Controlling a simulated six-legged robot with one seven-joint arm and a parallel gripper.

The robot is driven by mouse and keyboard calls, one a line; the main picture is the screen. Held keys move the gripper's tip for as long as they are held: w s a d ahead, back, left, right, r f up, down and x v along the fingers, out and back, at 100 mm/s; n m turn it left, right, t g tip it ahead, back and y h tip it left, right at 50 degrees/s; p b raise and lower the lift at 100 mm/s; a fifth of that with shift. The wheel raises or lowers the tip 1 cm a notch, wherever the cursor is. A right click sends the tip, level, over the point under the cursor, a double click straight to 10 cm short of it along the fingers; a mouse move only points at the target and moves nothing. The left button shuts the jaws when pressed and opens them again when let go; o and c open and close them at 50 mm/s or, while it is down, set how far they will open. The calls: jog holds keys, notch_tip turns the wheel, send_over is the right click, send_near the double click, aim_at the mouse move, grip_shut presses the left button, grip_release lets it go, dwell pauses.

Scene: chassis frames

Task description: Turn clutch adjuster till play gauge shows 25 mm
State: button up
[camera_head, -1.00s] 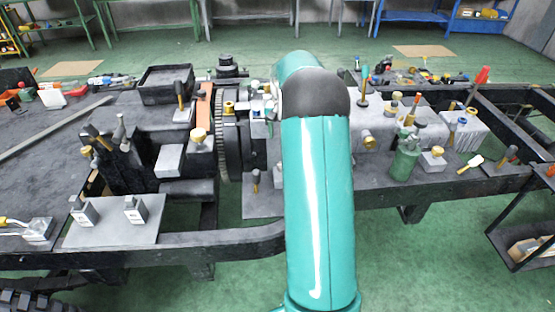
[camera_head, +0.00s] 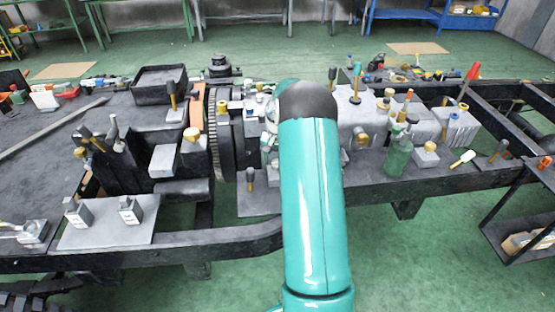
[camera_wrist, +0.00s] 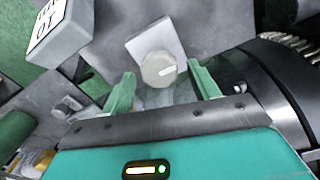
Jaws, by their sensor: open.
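In the wrist view a round grey knob (camera_wrist: 158,69) with a pale pointer mark sits on a light grey block. It looks like the clutch adjuster, but no name shows on it. My gripper (camera_wrist: 161,73) has two green fingers standing apart, one on each side of the knob in the picture. They hold nothing; whether they reach the knob's depth is unclear. A grey block with a white label (camera_wrist: 47,27) and dark characters is at the upper left, cut off by the edge. It may be the play gauge; its reading is not clear. In the head view my arm hides my gripper.
A dark toothed ring (camera_wrist: 290,46) lies close on the right of the wrist view. In the head view the black chassis frame (camera_head: 130,256) bears several blocks and knobs, a green bottle (camera_head: 399,154) and a dark tray (camera_head: 160,83). Open green floor lies in front.

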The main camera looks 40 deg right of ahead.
jog(key=shift+c, duration=0.4)
jog(key=c, duration=0.9)
